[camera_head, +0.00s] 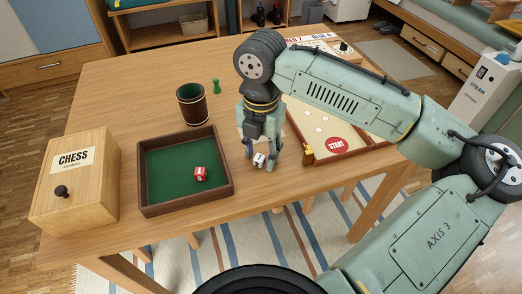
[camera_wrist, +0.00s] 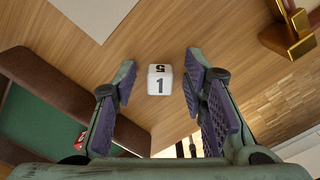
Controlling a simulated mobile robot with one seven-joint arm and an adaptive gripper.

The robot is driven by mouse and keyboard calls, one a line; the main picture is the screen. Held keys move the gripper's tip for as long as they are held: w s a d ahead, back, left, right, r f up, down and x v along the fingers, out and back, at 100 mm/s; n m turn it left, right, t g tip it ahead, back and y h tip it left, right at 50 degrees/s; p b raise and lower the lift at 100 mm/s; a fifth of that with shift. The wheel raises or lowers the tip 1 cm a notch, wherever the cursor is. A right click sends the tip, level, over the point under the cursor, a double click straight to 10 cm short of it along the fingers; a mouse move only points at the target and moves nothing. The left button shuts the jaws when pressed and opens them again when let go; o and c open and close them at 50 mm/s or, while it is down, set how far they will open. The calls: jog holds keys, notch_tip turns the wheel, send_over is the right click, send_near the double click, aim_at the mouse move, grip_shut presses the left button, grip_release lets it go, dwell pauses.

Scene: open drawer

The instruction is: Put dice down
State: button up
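A white die (camera_head: 259,160) with dark numbers is between the fingers of my gripper (camera_head: 258,158), just right of the green-lined tray. In the wrist view the white die (camera_wrist: 159,84) shows a 1 and a 5. A gap shows between it and each finger of my gripper (camera_wrist: 160,74), so the fingers are open around it. It appears to rest on the wooden table (camera_head: 120,95). A red die (camera_head: 201,174) lies on the green floor of the brown tray (camera_head: 183,208); part of it shows in the wrist view (camera_wrist: 81,140).
A chess box (camera_head: 100,190) stands left of the tray. A dark dice cup (camera_head: 191,105) and a green pawn (camera_head: 216,87) stand behind it. A game board (camera_head: 355,160) with a gold piece (camera_head: 308,155) is close on my gripper's right. The table's front edge is near.

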aim_at(261, 155)
notch_tip(261, 155, up, 12)
jog(key=shift+r, duration=0.15)
dwell(0.7)
